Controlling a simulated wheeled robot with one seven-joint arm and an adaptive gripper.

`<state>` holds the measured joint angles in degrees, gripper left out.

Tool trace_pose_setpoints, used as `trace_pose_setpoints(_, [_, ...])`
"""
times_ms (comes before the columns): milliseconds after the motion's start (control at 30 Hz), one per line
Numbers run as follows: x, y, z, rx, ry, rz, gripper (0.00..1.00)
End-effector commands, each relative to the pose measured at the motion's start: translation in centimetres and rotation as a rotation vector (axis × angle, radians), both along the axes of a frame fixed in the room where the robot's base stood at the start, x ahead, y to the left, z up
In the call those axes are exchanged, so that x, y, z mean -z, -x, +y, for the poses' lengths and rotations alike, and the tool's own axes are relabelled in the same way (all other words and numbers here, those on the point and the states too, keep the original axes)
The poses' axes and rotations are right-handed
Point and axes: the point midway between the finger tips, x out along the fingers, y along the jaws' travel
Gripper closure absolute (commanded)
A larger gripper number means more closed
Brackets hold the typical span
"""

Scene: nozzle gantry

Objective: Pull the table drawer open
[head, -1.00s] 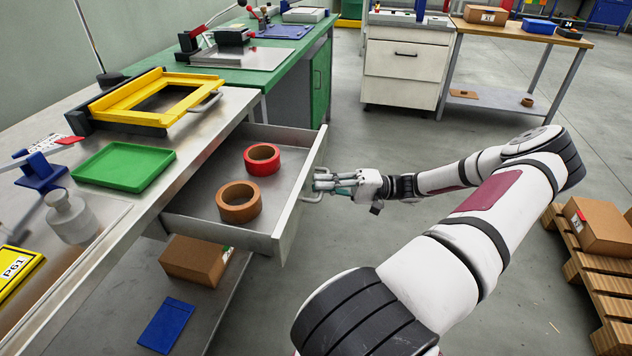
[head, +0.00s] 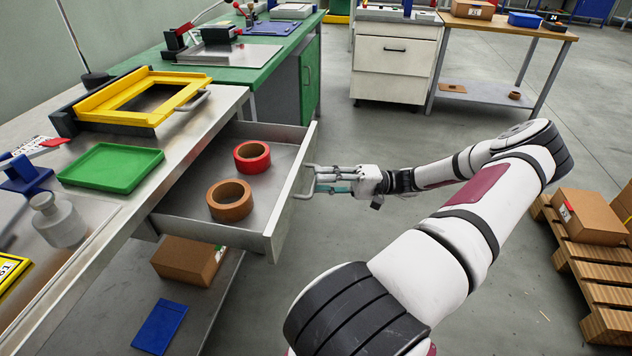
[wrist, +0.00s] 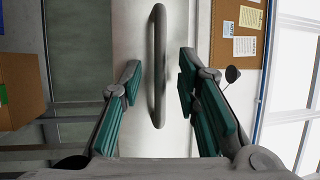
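The table drawer (head: 283,204) stands pulled well out from under the steel-topped table (head: 112,222). Inside lie a red tape roll (head: 252,157) and a brown tape roll (head: 230,200). The drawer's bar handle (head: 306,190) is on its front; it also shows in the wrist view (wrist: 158,65). My gripper (head: 318,180) is at the handle, on the outer side of the drawer. In the wrist view my gripper's fingers (wrist: 160,80) are spread, with the handle between them in the picture and gaps on both sides. I cannot tell whether the fingertips reach past the bar.
A green tray (head: 110,168) and a yellow frame (head: 140,98) sit on the table. A cardboard box (head: 188,260) and a blue item (head: 160,326) lie on the shelf below. A pallet (head: 590,270) with boxes stands at right.

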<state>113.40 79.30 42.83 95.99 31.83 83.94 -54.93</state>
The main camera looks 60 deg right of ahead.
Motion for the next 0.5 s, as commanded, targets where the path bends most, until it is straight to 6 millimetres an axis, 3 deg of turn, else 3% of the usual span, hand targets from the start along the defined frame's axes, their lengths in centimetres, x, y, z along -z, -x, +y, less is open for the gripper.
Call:
trace_pose_setpoints(300, [1.3, 4.6, -4.4, 0.003, 0.003, 0.002, 0.7])
trace_pose_setpoints(500, [1.7, 6.4, -6.0, 0.001, 0.002, 0.002, 0.7])
